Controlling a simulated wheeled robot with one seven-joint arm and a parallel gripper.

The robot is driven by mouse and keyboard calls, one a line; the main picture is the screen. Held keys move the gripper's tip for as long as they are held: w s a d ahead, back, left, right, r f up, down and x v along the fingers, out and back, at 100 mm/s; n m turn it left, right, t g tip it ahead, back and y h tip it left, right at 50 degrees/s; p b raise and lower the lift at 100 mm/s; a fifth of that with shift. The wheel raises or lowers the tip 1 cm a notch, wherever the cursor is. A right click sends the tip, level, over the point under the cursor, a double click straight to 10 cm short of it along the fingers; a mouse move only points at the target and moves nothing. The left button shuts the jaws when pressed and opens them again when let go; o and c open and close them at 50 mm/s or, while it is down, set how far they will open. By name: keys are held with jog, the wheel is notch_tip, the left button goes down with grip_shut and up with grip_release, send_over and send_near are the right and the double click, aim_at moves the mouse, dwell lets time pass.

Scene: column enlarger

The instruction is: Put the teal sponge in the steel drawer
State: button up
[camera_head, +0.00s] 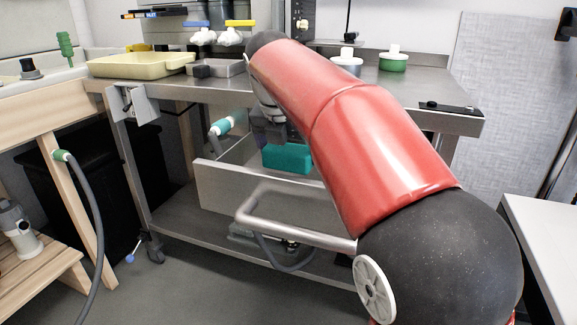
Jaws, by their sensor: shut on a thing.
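The teal sponge (287,158) is a flat block that shows behind the front panel of the steel drawer (228,188). The drawer is pulled out under the bench top, with its bar handle towards me. My gripper (276,143) reaches down over the drawer and is shut on the sponge. My red arm hides the drawer's right side and part of the gripper. I cannot tell whether the sponge touches the drawer floor.
The steel bench (410,95) carries a pale yellow tray (140,66), a grey tray (229,68) and a green-based pot (393,60). A teal-and-white cylinder (222,126) sits just left of the drawer. A wooden table (50,105) stands at the left.

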jog(key=shift+f, duration=1.3)
jog(key=shift+f+b, duration=0.15)
jog(key=shift+b, duration=0.15)
jog(key=o, duration=0.7)
jog(key=p+v, duration=0.3)
jog(key=v, duration=0.9)
jog(key=shift+w, duration=0.1)
